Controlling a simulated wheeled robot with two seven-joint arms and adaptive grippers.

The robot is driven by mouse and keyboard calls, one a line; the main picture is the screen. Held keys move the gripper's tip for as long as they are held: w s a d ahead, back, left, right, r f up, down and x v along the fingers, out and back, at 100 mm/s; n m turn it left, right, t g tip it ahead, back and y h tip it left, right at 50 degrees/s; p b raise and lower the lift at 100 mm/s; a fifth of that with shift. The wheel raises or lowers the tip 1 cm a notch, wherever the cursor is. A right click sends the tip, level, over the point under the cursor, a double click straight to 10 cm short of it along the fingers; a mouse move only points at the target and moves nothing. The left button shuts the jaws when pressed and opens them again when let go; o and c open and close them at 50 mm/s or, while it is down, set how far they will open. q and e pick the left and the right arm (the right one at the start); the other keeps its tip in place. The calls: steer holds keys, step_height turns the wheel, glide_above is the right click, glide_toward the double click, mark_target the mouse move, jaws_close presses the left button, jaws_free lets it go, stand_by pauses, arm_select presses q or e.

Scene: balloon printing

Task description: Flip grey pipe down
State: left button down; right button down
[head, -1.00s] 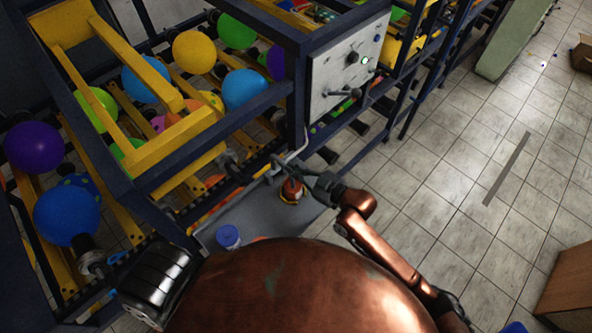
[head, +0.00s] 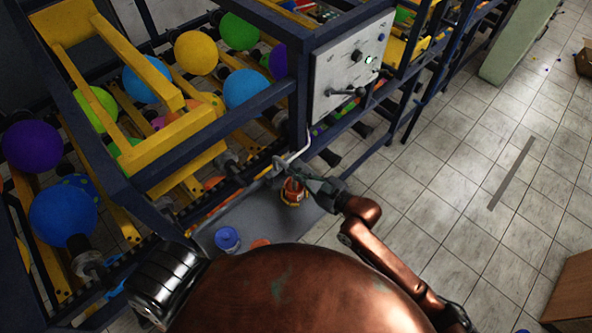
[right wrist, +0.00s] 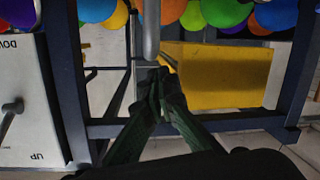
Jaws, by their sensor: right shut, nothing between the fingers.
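The grey pipe (head: 299,149) is a thin bent tube beside the frame's near corner post, above the grey tray, in the head view. In the right wrist view the pipe (right wrist: 151,30) hangs down from the top edge, its lower end just above my fingertips. My right gripper (head: 306,182) is shut and empty, just below and right of the pipe in the head view. In the right wrist view its dark fingers (right wrist: 157,80) meet at the pipe's lower end; I cannot tell whether they touch it. My left gripper is not in view.
A control panel (head: 339,65) with a lever is right of the post. Dark blue frame bars surround the balloons. The floor at right is mostly clear.

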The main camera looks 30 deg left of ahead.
steer(key=s+d+r+b, duration=0.1)
steer(key=d+r, duration=0.3)
steer(key=d, duration=0.4)
steer(key=shift+s+r+b, duration=0.3)
steer(key=shift+s+b, duration=0.1)
steer(key=shift+s, duration=0.35)
